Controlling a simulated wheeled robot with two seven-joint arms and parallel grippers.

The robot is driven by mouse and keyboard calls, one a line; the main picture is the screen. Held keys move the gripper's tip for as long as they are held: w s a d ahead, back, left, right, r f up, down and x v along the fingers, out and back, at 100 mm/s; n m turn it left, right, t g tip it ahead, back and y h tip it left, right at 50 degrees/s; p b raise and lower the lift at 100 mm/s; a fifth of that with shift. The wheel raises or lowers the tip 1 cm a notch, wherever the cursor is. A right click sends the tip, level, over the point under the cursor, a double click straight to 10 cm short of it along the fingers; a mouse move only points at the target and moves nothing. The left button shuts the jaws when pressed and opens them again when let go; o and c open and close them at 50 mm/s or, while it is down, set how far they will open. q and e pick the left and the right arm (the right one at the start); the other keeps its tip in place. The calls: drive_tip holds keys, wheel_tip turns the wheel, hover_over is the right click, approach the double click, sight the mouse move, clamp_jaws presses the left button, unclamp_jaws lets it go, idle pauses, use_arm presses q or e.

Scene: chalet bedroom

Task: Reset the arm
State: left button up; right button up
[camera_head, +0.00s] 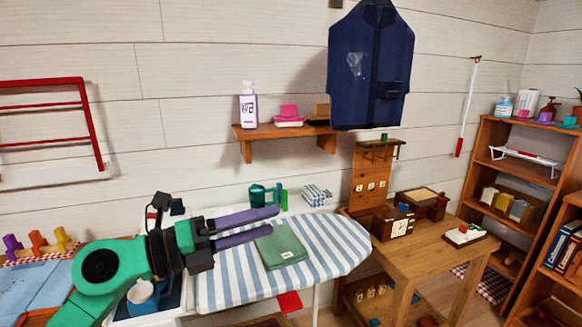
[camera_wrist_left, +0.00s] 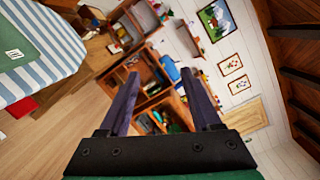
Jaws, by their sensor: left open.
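My left arm (camera_head: 110,268) comes in from the left in the head view. It is green with a dark wrist. My left gripper (camera_head: 262,224) has purple fingers pointing right. The fingers are apart with nothing between them, above the striped ironing board (camera_head: 330,247). A folded green cloth (camera_head: 283,250) lies on the board just below and to the right of the fingers. In the left wrist view the two fingers of the gripper (camera_wrist_left: 163,90) are spread, and the room shows between them. My right gripper is not in view.
A wooden table (camera_head: 432,250) with boxes stands right of the board. A wall shelf (camera_head: 285,133) holds a bottle and a pink item. A blue vest (camera_head: 370,68) hangs on the wall. A bookcase (camera_head: 515,190) stands at far right. A blue mug (camera_head: 143,298) sits below my arm.

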use_arm(q)
drive_tip(key=w+a+r+n+t+y, duration=0.1)
drive_tip(key=w+a+n+t+y, duration=0.1)
drive_tip(key=a+n+t, duration=0.35)
drive_tip(key=w+a+r+n+t+y, duration=0.1)
drive_tip(key=a+r+n+t+y, duration=0.1)
drive_tip(key=n+t, duration=0.55)
drive_tip(key=w+a+f+n+y, duration=0.2)
drive_tip(key=a+f+n+y, duration=0.5)
drive_tip(key=n, duration=0.4)
drive_tip(key=s+a+f+n+g+y, duration=0.1)
drive_tip(key=a+f+n+g+y, duration=0.2)
drive_tip(key=f, duration=0.3)
drive_tip(key=a+f+n+g+y, duration=0.2)
drive_tip(key=f+n+y, duration=0.2)
drive_tip(key=f, duration=0.2)
drive_tip(key=s+d+f+n+g+h, duration=0.25)
drive_tip(key=s+f+g, duration=1.05)
drive_tip(key=s+f, duration=0.95)
wheel_tip(320, 180, down, 25)
drive_tip(key=s+g, duration=0.2)
drive_tip(key=s+a+f, duration=0.3)
drive_tip(key=s+f, duration=0.9)
drive_tip(key=s, duration=0.3)
drive_tip(key=shift+s+a+f+g, duration=0.15)
drive_tip(key=shift+a+g, duration=0.15)
